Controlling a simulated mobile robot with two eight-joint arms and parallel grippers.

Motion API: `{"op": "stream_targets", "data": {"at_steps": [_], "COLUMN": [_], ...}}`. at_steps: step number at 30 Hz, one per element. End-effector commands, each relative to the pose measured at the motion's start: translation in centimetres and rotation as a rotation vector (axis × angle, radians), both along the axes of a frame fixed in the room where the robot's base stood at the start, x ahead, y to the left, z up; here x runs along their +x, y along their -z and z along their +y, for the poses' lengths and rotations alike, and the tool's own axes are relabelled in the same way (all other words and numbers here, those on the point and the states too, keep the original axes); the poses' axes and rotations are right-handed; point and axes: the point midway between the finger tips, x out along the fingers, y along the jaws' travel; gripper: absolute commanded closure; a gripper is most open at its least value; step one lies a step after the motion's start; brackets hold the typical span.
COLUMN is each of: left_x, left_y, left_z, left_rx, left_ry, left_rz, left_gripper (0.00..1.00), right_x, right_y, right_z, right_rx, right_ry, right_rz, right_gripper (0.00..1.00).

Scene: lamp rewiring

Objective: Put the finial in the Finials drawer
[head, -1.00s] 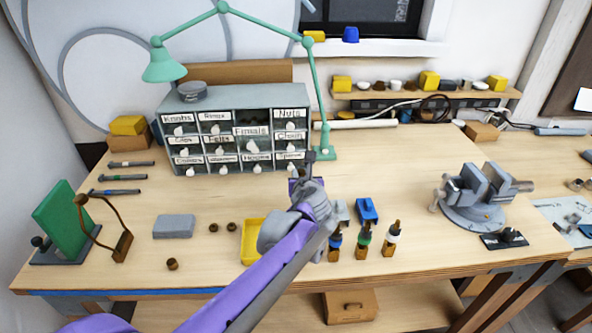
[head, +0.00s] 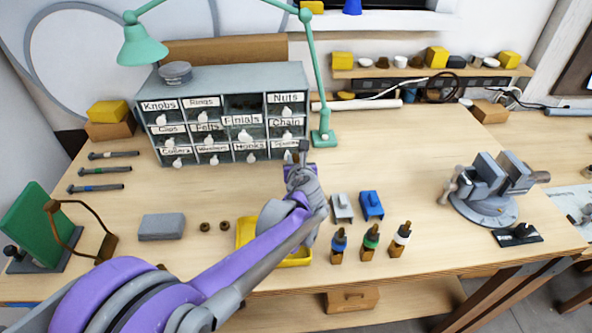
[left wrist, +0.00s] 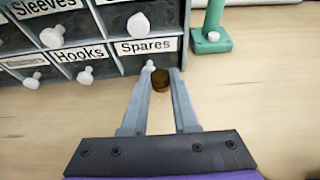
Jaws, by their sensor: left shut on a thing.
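My left gripper (head: 297,157) is in front of the lower right corner of the drawer cabinet (head: 215,82). In the left wrist view its fingers (left wrist: 160,82) are shut on a small dark-brown rounded piece, the finial (left wrist: 160,79), near the Spares drawer (left wrist: 147,45). The fingers hide part of the finial. In the head view the Finials drawer (head: 242,120) stands pulled out from the top row, its front lower and nearer than the other fronts, with a dark opening behind it. My right gripper is not in view.
A green lamp (head: 322,136) stands at the cabinet's right, its arm arching over the top. A yellow tray (head: 245,238) lies partly behind my left arm. Several bottles (head: 370,240) and a vise (head: 485,195) are to the right. The bench between cabinet and vise is clear.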

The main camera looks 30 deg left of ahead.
Motion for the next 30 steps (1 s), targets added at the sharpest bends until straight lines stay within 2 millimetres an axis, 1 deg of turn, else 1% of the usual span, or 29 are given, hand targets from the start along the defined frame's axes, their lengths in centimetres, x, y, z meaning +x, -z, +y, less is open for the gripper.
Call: {"op": "stream_targets", "data": {"at_steps": [6,8,11,17,21,22,26,30], "left_x": [0.0,0.0,0.0,0.0,0.0,0.0,0.0,0.0], "left_y": [3.2,3.8,4.1,4.1,4.6,4.5,4.4,4.4], "left_z": [0.0,0.0,0.0,0.0,0.0,0.0,0.0,0.0], "left_rx": [0.0,0.0,0.0,0.0,0.0,0.0,0.0,0.0], "left_ry": [0.0,0.0,0.0,0.0,0.0,0.0,0.0,0.0], "left_rz": [0.0,0.0,0.0,0.0,0.0,0.0,0.0,0.0], "left_gripper": [1.0,1.0,1.0,1.0,1.0,0.67,0.44,0.42], "right_x": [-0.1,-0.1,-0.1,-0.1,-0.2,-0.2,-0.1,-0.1], "right_y": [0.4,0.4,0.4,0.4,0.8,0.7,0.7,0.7], "right_z": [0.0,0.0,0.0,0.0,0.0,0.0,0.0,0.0], "right_rx": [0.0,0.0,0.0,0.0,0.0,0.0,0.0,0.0], "right_ry": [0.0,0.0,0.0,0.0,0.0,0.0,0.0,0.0], "right_rz": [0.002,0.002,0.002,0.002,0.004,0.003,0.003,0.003], "right_gripper": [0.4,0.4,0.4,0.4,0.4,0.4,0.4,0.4]}}
